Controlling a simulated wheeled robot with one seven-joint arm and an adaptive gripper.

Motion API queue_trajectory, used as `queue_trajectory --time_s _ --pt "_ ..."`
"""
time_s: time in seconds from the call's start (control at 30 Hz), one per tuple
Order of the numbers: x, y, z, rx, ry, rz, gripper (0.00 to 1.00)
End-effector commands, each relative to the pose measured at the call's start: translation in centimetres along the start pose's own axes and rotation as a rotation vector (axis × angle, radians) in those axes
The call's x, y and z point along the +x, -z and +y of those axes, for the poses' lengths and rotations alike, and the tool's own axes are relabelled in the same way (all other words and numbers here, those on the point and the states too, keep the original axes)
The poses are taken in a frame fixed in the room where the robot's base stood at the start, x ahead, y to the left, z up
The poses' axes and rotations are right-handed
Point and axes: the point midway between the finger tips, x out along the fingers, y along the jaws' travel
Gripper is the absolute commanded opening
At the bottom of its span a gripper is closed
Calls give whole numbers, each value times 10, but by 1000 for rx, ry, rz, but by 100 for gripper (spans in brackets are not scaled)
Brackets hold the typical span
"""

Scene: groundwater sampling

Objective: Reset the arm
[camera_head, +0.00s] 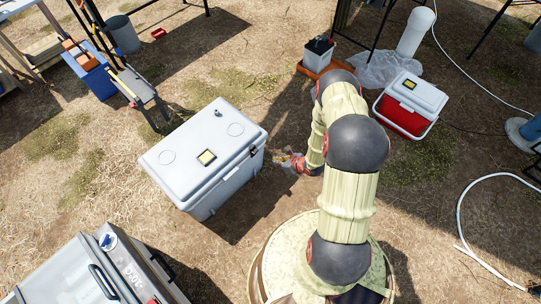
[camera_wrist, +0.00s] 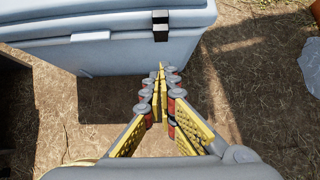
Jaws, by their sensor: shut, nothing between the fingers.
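My gripper (camera_wrist: 162,72) is shut, with its yellow fingers together and nothing between them in the wrist view. In the head view my gripper (camera_head: 280,158) shows small, close to the right side of a white cooler. My arm bends down to it from the round base at the bottom. The white cooler (camera_head: 182,166) has its lid closed, with a yellow-and-black label on top. In the wrist view the cooler's side (camera_wrist: 118,88) and black latch (camera_wrist: 160,27) are just ahead of the fingertips. I cannot tell whether the fingertips touch it.
A red cooler with a white lid (camera_head: 408,108) stands at the right. A dark-topped box (camera_head: 319,52) sits on an orange tray behind my arm. A grey case (camera_head: 85,275) is at the lower left. A white hose (camera_head: 464,215) lies at the right. Dry ground behind the white cooler is open.

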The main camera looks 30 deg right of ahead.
Motion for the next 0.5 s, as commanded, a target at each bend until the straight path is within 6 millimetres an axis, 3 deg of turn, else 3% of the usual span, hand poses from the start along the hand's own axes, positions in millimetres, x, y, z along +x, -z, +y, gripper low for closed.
queue_trajectory --time_s 0.37,0.43,0.5 --pt "-3 -1 3 0 -11 -5 0" --pt "-4 -1 15 -27 -50 -9 0" --pt "-10 4 42 -67 -126 -7 0"
